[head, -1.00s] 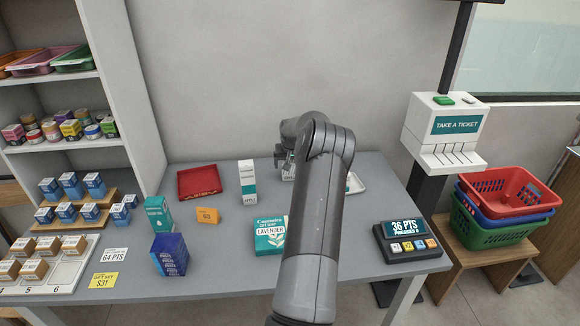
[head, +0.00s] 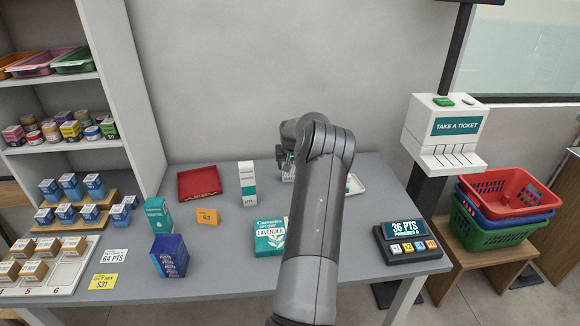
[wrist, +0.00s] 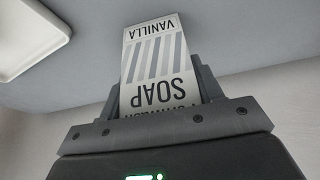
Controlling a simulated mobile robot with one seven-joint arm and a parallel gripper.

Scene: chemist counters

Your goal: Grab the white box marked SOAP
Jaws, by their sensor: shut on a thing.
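The white box marked SOAP and VANILLA (wrist: 157,62) shows upside down in the wrist view, with grey stripes on its face. My gripper (wrist: 158,92) is shut on it, with one finger on each side. In the head view my gripper (head: 284,158) is at the back middle of the counter, mostly hidden behind my arm. Only a small white part of the box (head: 289,173) shows there. I cannot tell whether the box touches the counter.
A white tray (head: 356,184) lies right of my arm. A teal lavender soap box (head: 270,236) and a points display (head: 407,241) are nearer the front.

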